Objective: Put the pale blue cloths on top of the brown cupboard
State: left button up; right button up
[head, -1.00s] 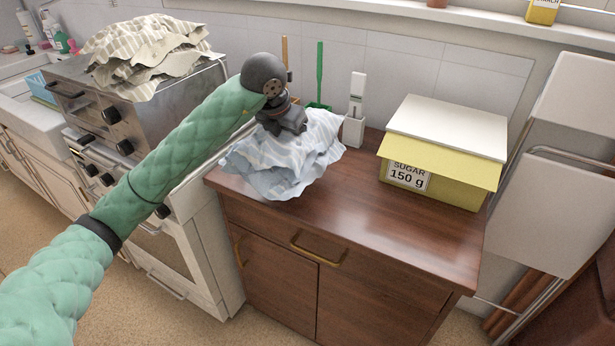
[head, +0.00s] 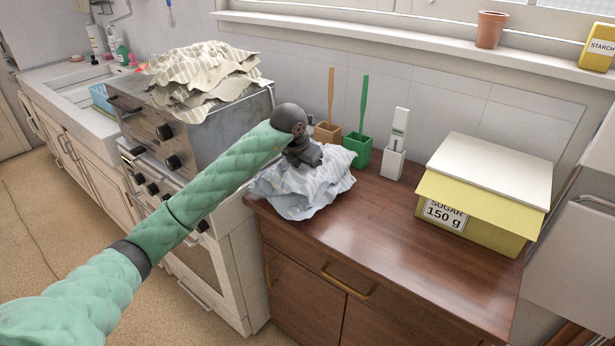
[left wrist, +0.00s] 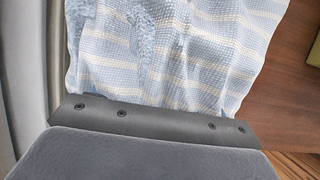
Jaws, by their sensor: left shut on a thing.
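A pale blue striped cloth (head: 305,190) lies crumpled on the left end of the top of the brown cupboard (head: 425,235), with part of it over the left and front edges. My left gripper (head: 303,160) is shut on this cloth and is just above the cupboard top. In the left wrist view the cloth (left wrist: 175,50) spreads out from the jaws, with brown wood to its right. The fingertips are hidden by the cloth. I cannot tell whether it is one cloth or more. My right gripper is not in view.
A yellow sugar box (head: 480,195) with a white lid stands at the cupboard's back right. Brushes in brown, green (head: 358,150) and white holders stand along the wall. Beige striped cloths (head: 205,80) lie on the oven (head: 190,130) at left. The cupboard's front middle is clear.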

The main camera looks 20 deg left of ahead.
pick_arm(q)
notch_tip(320, 180, down, 3)
jog(key=shift+f+p, duration=0.1)
jog(key=shift+p, duration=0.35)
jog(key=shift+f, duration=0.1)
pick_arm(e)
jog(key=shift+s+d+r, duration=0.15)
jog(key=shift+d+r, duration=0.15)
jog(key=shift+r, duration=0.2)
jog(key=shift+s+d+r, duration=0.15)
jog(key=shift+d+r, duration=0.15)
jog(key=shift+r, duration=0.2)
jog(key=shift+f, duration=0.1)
pick_arm(q)
jog(key=o, duration=1.2)
jog(key=shift+c, duration=0.2)
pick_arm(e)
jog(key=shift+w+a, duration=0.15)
